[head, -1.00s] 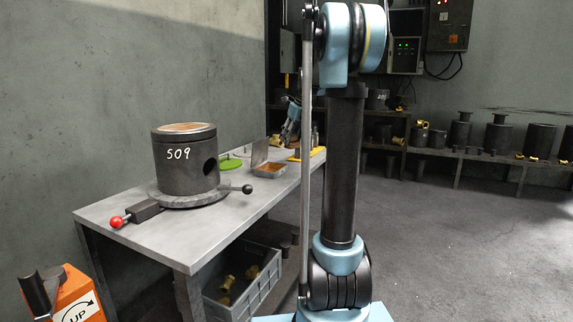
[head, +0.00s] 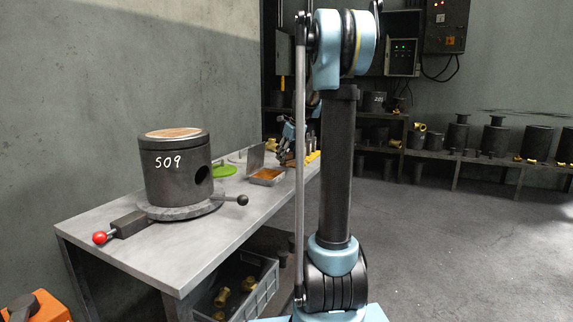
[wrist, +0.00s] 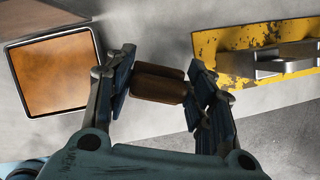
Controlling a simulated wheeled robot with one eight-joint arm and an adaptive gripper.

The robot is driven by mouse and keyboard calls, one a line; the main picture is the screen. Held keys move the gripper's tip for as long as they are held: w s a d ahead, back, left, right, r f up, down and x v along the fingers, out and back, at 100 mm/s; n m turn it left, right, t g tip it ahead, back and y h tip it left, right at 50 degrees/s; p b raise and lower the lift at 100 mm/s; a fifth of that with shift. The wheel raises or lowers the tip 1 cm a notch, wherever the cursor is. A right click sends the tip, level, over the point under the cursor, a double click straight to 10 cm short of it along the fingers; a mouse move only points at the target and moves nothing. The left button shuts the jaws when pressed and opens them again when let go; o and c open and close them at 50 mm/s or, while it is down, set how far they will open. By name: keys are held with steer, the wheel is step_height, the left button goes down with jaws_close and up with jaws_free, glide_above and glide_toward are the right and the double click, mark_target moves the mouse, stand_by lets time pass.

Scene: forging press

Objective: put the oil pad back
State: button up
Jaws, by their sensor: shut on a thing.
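My gripper (wrist: 158,85) is shut on a brown block-like piece, apparently the oil pad (wrist: 158,83), held crosswise between both fingers in the wrist view. The pad's underside is hidden. A square metal tray (wrist: 94,42) with an orange-brown inside lies just left of the gripper, apart from the pad. In the head view the tray (head: 279,182) stands on the table with its lid raised. My gripper (head: 286,143) shows small there, beyond the tray's right side; the pad cannot be made out in that view.
A yellow worn piece with a metal block (wrist: 262,50) lies right of the gripper. On the grey table (head: 135,257) stand a dark cylinder marked 509 (head: 175,175), with handles around its base, and a green round thing (head: 224,170). A grey crate (head: 264,290) is below.

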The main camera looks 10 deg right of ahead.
mark_target(287, 161)
steer(key=shift+f, duration=1.5)
steer(key=o, duration=1)
steer(key=v, duration=1.2)
steer(key=s+f+n, duration=0.8)
steer(key=s+n, duration=0.1)
steer(key=s, duration=0.4)
steer(key=s+a+f+n+g+h, duration=0.1)
steer(key=s+f+n, duration=0.8)
steer(key=s, duration=0.5)
steer(key=s+a+f+n+h, duration=0.1)
steer(key=s+f+n, duration=0.8)
steer(key=s, duration=0.5)
steer(key=shift+s+a+n, duration=0.1)
steer(key=shift+s+n, duration=0.05)
steer(key=shift+n, duration=0.45)
steer(key=shift+s+a+n, duration=0.1)
steer(key=shift+a+n, duration=0.05)
steer(key=shift+n, duration=0.45)
